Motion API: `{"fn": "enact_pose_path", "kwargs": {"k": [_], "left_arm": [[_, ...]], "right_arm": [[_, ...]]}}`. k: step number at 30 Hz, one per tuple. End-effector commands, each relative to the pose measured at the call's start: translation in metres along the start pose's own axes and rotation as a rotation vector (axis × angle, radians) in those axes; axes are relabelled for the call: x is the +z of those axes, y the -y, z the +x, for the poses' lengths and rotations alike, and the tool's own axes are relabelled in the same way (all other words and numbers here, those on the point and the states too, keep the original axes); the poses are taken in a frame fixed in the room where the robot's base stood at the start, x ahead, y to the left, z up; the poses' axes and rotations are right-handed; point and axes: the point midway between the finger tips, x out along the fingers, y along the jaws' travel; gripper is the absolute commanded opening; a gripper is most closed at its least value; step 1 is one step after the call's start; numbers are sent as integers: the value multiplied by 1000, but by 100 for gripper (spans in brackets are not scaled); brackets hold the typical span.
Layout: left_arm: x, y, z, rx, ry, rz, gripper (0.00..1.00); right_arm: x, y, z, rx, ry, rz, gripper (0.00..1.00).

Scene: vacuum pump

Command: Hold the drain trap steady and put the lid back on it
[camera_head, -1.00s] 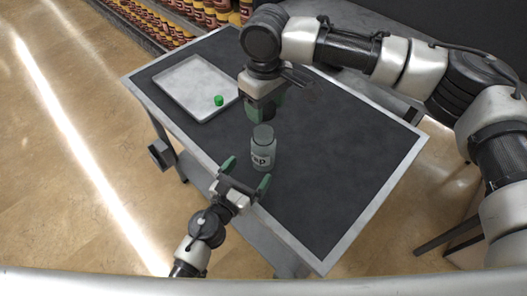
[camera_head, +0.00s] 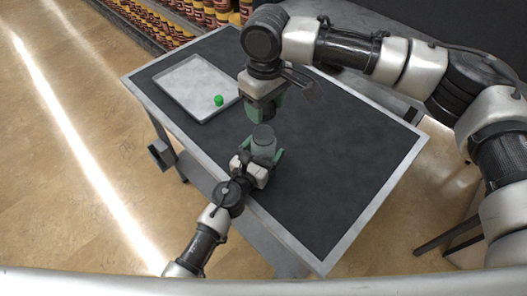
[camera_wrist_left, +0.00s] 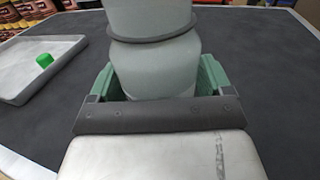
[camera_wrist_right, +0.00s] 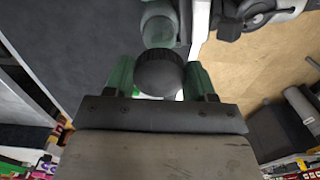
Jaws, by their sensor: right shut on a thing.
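The drain trap is a cloudy pale-green jar (camera_head: 264,148) standing upright near the table's near edge. In the left wrist view the jar (camera_wrist_left: 158,70) stands between the fingers of my left gripper (camera_head: 264,158), with a dark ring around it higher up. The left fingers are open around the jar, with a small gap visible at the right finger. My right gripper (camera_head: 262,108) is above the jar, pointing down. In the right wrist view it is shut on a round black ridged lid (camera_wrist_right: 160,72), apart from the jar (camera_wrist_right: 158,30). The jar's label is hidden.
A grey metal tray (camera_head: 178,86) lies on the table's far left, with a small green cap (camera_head: 219,100) in it. The dark tabletop (camera_head: 335,150) to the right of the jar is clear. Shelves of bottles (camera_head: 205,12) stand behind.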

Motion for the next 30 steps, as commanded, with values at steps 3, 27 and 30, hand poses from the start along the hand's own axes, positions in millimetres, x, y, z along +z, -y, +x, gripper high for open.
{"fn": "enact_pose_path", "kwargs": {"k": [3,27,30], "left_arm": [[0,0,0,0,0,0,62],[0,0,0,0,0,0,22],[0,0,0,0,0,0,22]], "right_arm": [[0,0,0,0,0,0,34],[0,0,50,2,-1,0,34],[0,0,50,2,-1,0,34]]}}
